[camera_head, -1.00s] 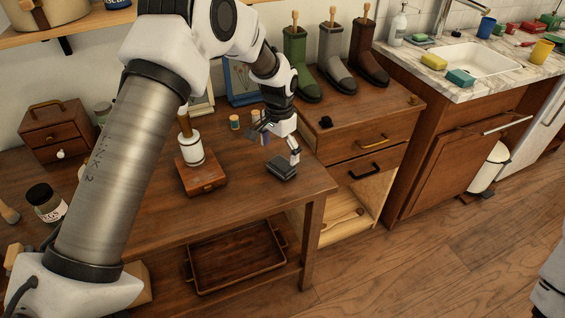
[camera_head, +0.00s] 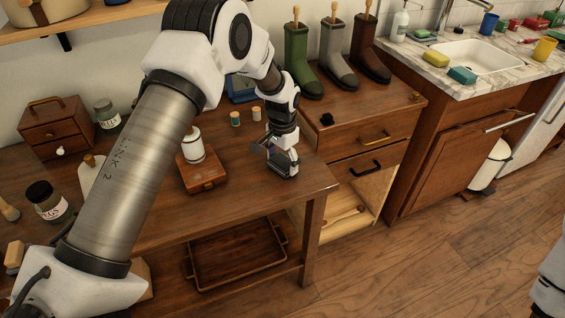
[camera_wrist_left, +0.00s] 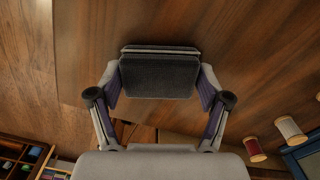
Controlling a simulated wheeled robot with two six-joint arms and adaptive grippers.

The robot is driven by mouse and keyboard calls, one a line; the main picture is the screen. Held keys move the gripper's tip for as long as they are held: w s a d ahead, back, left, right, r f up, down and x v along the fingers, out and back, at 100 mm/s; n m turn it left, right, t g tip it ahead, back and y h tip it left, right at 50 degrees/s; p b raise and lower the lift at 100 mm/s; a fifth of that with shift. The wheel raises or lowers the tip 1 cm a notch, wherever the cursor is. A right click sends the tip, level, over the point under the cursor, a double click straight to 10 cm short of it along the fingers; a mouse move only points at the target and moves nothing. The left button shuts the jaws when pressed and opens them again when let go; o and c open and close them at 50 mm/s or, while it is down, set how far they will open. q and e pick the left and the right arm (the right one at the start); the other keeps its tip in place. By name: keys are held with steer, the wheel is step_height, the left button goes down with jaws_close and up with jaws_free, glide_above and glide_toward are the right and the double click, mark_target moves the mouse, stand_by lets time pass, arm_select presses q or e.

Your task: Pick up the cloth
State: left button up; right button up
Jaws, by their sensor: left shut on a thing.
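The cloth (camera_wrist_left: 160,76) is a dark grey, folded flat block with a lighter layer along its far edge. In the left wrist view it sits between the two fingers of my left gripper (camera_wrist_left: 160,88), which touch its left and right sides. In the head view my left gripper (camera_head: 284,167) is low at the right front part of the wooden workbench (camera_head: 250,205), shut on the cloth and hiding most of it. I cannot tell whether the cloth is clear of the bench top. My right gripper is not in view.
Boots (camera_head: 302,62) stand on the cabinet at the back right. A dark jar (camera_head: 46,201) is far left. The bench's front edge is close.

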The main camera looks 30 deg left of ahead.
mark_target(283, 160)
arm_select(q)
step_height(283, 160, up, 4)
steer(key=shift+f, duration=0.15)
steer(key=s+d, duration=0.3)
steer(key=s, duration=0.4)
steer(key=s+d+r+b, duration=0.1)
steer(key=s+d, duration=0.2)
steer(key=s, duration=0.4)
steer(key=shift+s+d, duration=0.3)
steer(key=shift+d, duration=0.1)
steer(key=o, duration=0.4)
steer(key=shift+r, duration=0.1)
steer(key=shift+c, duration=1.4)
